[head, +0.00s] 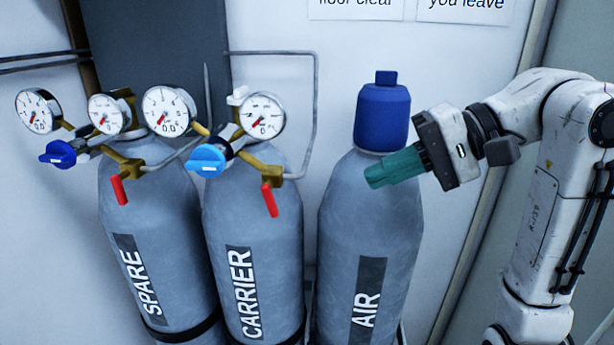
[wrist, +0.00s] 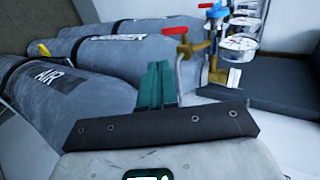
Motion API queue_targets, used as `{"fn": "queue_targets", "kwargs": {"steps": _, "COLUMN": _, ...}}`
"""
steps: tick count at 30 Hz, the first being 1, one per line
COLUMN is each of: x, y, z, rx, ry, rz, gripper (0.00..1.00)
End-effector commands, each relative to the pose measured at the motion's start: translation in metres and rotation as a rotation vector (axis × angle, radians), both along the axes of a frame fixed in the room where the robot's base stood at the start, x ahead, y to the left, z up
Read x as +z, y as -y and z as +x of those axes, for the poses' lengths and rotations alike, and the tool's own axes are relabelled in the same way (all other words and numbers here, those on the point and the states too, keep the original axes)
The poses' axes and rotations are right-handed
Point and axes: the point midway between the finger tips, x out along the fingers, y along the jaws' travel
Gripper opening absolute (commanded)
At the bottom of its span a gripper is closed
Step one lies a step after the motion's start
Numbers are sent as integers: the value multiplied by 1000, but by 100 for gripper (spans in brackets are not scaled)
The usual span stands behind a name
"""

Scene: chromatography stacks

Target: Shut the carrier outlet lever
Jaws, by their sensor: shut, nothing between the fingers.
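The carrier cylinder (head: 225,215) stands in the middle, with a brass regulator, a light blue knob (head: 207,160) and two gauges at its top. Its outlet lever (head: 269,199) is red and hangs down, slightly tilted, from a brass valve (head: 271,175) at the regulator's right end. In the wrist view a red lever (wrist: 175,30) on a brass valve shows beyond the fingertips, probably the same one. My gripper (head: 372,177) has green fingers that are shut and empty. It points left in front of the air cylinder's shoulder, apart from the lever. The fingers also show in the wrist view (wrist: 155,85).
The spare cylinder (head: 145,215) at left has its own red lever (head: 119,190) and dark blue knob (head: 57,154). The air cylinder (head: 395,225), blue-capped (head: 382,118), stands right beside the carrier. A grey pipe (head: 316,100) bends down behind the carrier valve.

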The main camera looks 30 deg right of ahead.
Motion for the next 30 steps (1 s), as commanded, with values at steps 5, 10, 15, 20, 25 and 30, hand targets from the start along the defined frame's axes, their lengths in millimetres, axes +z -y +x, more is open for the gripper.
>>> {"fn": "queue_targets", "kwargs": {"steps": 5, "x": 6, "y": -4, "z": -2, "rx": 5, "ry": -12, "rz": -2, "gripper": 0}}
{"fn": "queue_targets", "kwargs": {"steps": 10, "x": -6, "y": -21, "z": 10, "rx": 9, "ry": -14, "rz": -1, "gripper": 0}}
{"fn": "queue_targets", "kwargs": {"steps": 15, "x": -24, "y": -44, "z": 27, "rx": 8, "ry": -14, "rz": 0, "gripper": 0}}
{"fn": "queue_targets", "kwargs": {"steps": 20, "x": -39, "y": -66, "z": 43, "rx": 7, "ry": -14, "rz": -1, "gripper": 0}}
{"fn": "queue_targets", "kwargs": {"steps": 25, "x": -47, "y": -86, "z": 58, "rx": 6, "ry": -11, "rz": -2, "gripper": 0}}
{"fn": "queue_targets", "kwargs": {"steps": 30, "x": -51, "y": -98, "z": 67, "rx": 4, "ry": -11, "rz": -1, "gripper": 0}}
